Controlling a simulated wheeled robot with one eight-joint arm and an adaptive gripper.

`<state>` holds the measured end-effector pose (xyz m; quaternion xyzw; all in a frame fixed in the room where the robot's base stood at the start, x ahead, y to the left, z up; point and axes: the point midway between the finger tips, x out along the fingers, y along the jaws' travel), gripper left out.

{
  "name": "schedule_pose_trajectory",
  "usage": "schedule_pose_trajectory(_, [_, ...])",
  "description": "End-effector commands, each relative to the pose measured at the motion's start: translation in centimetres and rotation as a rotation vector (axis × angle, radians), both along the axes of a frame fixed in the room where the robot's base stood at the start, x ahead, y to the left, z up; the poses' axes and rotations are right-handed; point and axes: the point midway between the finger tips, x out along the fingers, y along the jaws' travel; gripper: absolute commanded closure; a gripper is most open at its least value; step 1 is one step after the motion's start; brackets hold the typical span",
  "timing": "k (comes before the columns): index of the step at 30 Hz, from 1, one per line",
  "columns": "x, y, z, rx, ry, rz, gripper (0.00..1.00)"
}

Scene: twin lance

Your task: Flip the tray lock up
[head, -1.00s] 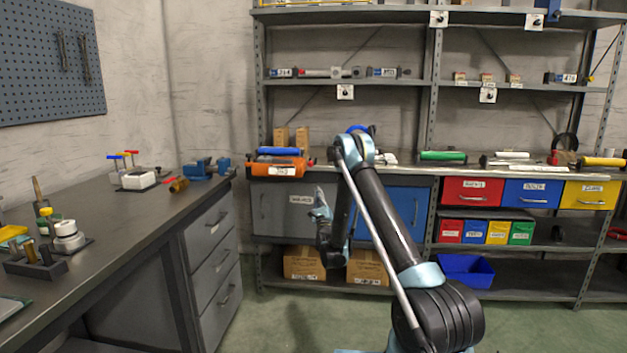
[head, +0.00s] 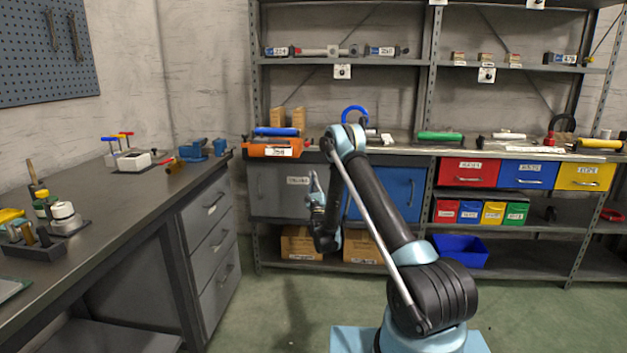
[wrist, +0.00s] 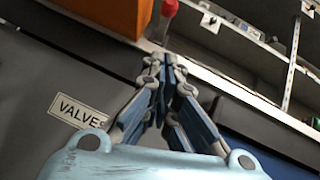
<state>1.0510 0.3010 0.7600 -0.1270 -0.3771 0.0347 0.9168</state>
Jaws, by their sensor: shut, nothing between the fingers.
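An orange tray (head: 258,149) with a white number label and a blue roll (head: 277,131) on it sits on the shelf top at centre left. A small red-tipped part (head: 308,142) is at its right end. In the wrist view the orange side (wrist: 112,12) is at the top and the red tip (wrist: 169,8) stands beside it on a pale stem; I cannot tell for sure that this is the lock. My gripper (head: 314,176) is below and in front of that end, pointing up. In the wrist view its fingers (wrist: 163,58) are together and empty, apart from the red part.
A grey cabinet front (head: 272,200) labelled "VALVES" is behind my gripper, with a blue front (head: 402,194) to its right. A workbench (head: 110,210) runs along the left. Green floor is open between.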

Motion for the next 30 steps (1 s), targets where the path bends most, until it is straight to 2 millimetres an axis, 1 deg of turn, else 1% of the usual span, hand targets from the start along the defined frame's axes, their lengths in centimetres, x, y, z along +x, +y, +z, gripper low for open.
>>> schedule_pose_trajectory(3, [1.5,0.3,1.5,-0.001,0.0,-0.001,1.0])
schedule_pose_trajectory(12, [5.3,1.2,5.1,-0.001,0.0,-0.001,1.0])
schedule_pose_trajectory(16, [5.2,1.6,6.8,0.0,0.0,0.0,1.0])
schedule_pose_trajectory(21, [5.3,2.0,8.3,0.0,0.0,0.0,1.0])
schedule_pose_trajectory(25, [5.3,2.1,8.8,0.0,0.0,0.0,1.0])
schedule_pose_trajectory(30, [5.3,2.2,8.9,-0.001,0.0,-0.001,1.0])
